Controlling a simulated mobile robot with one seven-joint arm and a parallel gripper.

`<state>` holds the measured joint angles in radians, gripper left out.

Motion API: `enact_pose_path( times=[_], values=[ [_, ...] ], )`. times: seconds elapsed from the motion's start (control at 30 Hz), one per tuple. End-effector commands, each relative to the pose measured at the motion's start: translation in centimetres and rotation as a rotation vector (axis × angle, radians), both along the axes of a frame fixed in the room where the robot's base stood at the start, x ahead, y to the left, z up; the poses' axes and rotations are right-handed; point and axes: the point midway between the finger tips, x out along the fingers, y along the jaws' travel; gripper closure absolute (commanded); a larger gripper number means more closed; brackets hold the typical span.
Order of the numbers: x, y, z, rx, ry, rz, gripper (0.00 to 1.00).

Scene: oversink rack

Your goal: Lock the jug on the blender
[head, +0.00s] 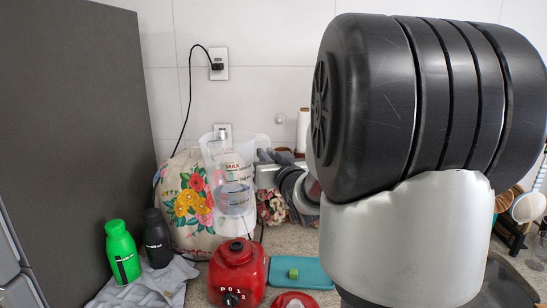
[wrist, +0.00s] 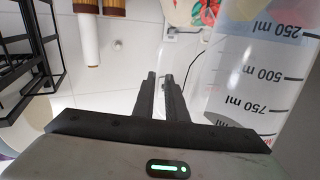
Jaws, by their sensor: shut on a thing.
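The clear jug (head: 232,178) with red and dark markings is upright in the head view, with its lower end just above the red blender base (head: 238,272) in the picture. Its depth relative to the base is unclear, and I cannot see any contact. My gripper (head: 260,172) is at the jug's right side. In the wrist view, the jug (wrist: 262,75) appears upside down on the right. My gripper's two black fingers (wrist: 161,98) are close together beside it, shut on its clear handle, which is hard to make out. The base's front has a dial marked with numbers.
A green bottle (head: 122,252) and a black bottle (head: 157,238) stand on a grey cloth (head: 150,284) at left. A floral cover (head: 186,203) stands behind the jug. A teal-lidded box (head: 312,273) lies right of the base, with a red lid (head: 295,300) in front.

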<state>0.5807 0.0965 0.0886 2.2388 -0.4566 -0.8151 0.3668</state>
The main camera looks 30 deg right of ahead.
Motion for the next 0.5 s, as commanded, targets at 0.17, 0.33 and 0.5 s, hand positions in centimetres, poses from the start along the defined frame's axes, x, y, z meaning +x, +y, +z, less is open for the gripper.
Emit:
enact_pose_path(
  times=[0.17, 0.33, 0.5],
  values=[
    [0.01, -0.01, 0.12, 0.0, -0.003, 0.0, 1.0],
    [0.0, 0.0, 0.06, 0.0, -0.003, 0.0, 1.0],
    [-0.05, -0.04, -0.51, 0.001, -0.002, 0.0, 1.0]
  ],
)
